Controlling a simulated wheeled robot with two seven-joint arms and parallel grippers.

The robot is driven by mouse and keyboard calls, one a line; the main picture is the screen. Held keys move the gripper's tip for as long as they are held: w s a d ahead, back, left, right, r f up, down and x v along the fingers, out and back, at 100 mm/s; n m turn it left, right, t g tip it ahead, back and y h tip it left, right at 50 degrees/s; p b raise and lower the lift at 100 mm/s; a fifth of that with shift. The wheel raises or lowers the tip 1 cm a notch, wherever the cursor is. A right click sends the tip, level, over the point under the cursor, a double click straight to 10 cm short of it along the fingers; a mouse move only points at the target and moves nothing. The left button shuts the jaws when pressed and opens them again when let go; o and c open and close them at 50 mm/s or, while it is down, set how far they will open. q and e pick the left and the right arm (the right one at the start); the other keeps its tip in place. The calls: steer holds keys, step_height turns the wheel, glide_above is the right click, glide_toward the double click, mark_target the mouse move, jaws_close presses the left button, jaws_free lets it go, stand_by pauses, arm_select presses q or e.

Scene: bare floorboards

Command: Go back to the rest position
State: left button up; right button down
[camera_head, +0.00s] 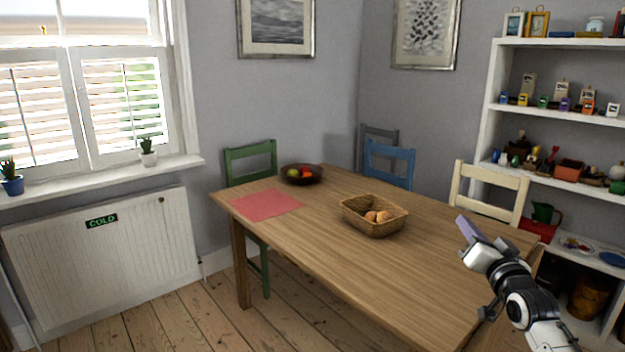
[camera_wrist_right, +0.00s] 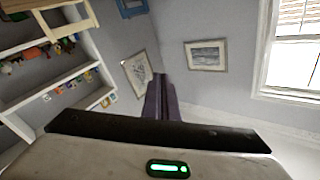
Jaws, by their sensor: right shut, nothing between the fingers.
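My right gripper (camera_head: 468,228) is raised at the right of the head view, in front of the table's right end. Its purple fingers are closed together and hold nothing. In the right wrist view the shut fingers (camera_wrist_right: 161,98) point toward the wall corner. My left gripper is not in view.
A wooden table (camera_head: 330,275) bears a basket (camera_head: 375,228) with round items, a dark fruit bowl (camera_head: 301,180) and a red mat (camera_head: 266,204). Green (camera_head: 249,153), blue (camera_head: 390,153) and cream (camera_head: 492,181) chairs stand around it. White shelves (camera_head: 560,122) stand at right; floor at lower left is clear.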

steer(key=d+f+n+g+h, duration=0.2)
steer(key=d+f+n, duration=0.15)
steer(key=n, duration=0.35)
steer(key=s+a+f+g+y, duration=0.15)
steer(key=s+a+f, duration=0.35)
steer(key=f, duration=0.5)
steer(key=s+a+f+g, duration=0.2)
steer(key=s+a+f, duration=0.2)
steer(key=s+f, duration=0.45)
steer(key=s+a+f+g, duration=0.1)
steer(key=s+a+f, duration=0.3)
steer(key=s, duration=0.6)
steer(key=s+a+f+g+y, duration=0.1)
steer(key=s+a+f+g, duration=0.1)
steer(key=s+a+f, duration=0.2)
steer(key=s+a+f+g+y, duration=0.1)
steer(key=s+a+f, duration=0.3)
steer(key=s+f, duration=0.5)
steer(key=s+g, duration=0.1)
steer(key=s, duration=0.7)
steer(key=shift+s+f, duration=0.3)
steer(key=shift+s, duration=0.05)
